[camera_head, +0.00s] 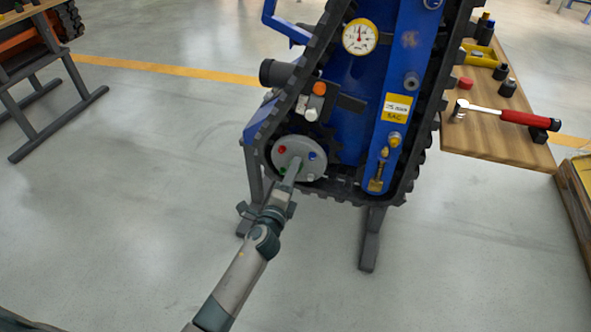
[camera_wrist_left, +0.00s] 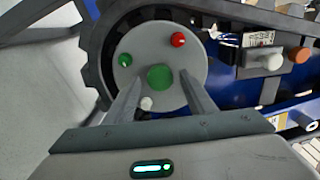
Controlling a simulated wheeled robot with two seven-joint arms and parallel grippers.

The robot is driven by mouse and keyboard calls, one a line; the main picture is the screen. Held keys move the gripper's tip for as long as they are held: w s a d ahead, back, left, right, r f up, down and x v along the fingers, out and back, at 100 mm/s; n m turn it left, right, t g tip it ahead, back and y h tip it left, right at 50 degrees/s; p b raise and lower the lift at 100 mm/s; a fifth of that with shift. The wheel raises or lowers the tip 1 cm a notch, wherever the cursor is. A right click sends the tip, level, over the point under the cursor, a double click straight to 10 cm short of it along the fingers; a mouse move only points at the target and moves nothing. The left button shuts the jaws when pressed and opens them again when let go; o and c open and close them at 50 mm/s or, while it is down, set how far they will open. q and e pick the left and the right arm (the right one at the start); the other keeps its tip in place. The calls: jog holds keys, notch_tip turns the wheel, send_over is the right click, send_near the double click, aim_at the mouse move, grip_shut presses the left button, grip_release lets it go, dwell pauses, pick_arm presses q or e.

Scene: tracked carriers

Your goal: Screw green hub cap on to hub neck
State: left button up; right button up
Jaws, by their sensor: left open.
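A round grey hub disc (camera_head: 291,143) sits at the lower end of the blue tracked carrier. In the left wrist view the disc (camera_wrist_left: 148,36) fills the upper middle. A larger green hub cap (camera_wrist_left: 160,77) is at its centre; its seating on the neck cannot be told, and the neck is hidden. My left gripper (camera_wrist_left: 160,80) is open, with one finger on each side of the green cap; contact cannot be told. In the head view my left gripper (camera_head: 294,166) covers the disc's centre. My right gripper is not in view.
Small red (camera_wrist_left: 178,39), green (camera_wrist_left: 125,59) and white (camera_wrist_left: 146,103) knobs stand around the disc, plus a blue one (camera_head: 311,155). The black track (camera_head: 318,52) surrounds it. A wooden bench (camera_head: 490,145) with a hammer (camera_head: 505,116) is at right.

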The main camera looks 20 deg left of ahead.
pick_arm(q)
jog(key=shift+n, duration=0.4)
jog(key=n+p, duration=0.1)
jog(key=n, duration=0.8)
jog(key=shift+n, duration=0.4)
jog(key=shift+p, duration=0.35)
